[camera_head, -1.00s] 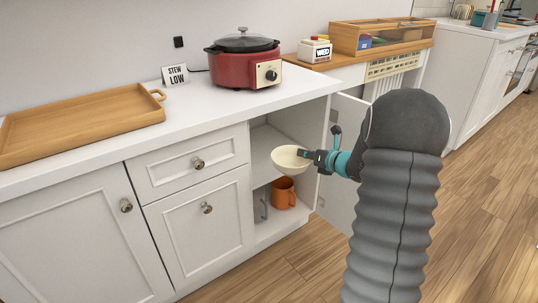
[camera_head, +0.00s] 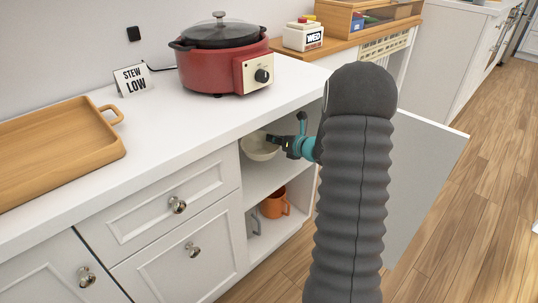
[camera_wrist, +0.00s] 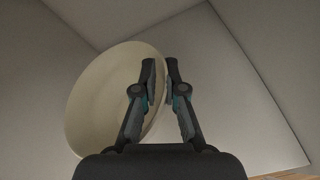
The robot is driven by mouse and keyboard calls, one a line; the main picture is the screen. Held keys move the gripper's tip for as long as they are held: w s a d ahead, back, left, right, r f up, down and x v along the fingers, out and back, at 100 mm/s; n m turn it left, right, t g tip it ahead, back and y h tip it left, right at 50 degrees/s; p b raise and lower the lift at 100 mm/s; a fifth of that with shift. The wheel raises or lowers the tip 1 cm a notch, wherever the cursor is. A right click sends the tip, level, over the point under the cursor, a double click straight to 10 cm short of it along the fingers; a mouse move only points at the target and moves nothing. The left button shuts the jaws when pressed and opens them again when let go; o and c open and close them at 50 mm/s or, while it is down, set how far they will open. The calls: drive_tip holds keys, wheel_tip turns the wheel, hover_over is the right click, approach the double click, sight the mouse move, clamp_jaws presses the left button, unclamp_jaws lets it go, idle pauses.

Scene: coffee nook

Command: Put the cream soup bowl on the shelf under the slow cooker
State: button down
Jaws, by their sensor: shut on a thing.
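The cream soup bowl (camera_head: 258,148) is at the mouth of the open cupboard, above its upper shelf (camera_head: 267,180). My gripper (camera_head: 279,142) is shut on the bowl's right rim. In the wrist view the bowl (camera_wrist: 100,105) lies left of my gripper (camera_wrist: 160,75), with the rim between the fingers. I cannot tell whether the bowl touches the shelf. The red slow cooker (camera_head: 212,62) with a dark lid stands on the counter above the cupboard.
An orange mug (camera_head: 274,204) and a grey item (camera_head: 253,220) stand in the lower compartment. The cupboard door (camera_head: 425,180) is swung open at right. A wooden tray (camera_head: 50,150) and a STEW LOW sign (camera_head: 133,80) are on the counter (camera_head: 165,125).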

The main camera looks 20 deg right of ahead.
drive_tip(key=shift+f, duration=2.75)
drive_tip(key=shift+f, duration=0.1)
drive_tip(key=c, duration=1.2)
unclamp_jaws()
drive_tip(key=shift+s+d, duration=0.1)
drive_tip(key=shift+s, duration=0.05)
drive_tip(key=v, duration=1.1)
drive_tip(key=shift+s+r, duration=0.2)
drive_tip(key=shift+s, duration=0.15)
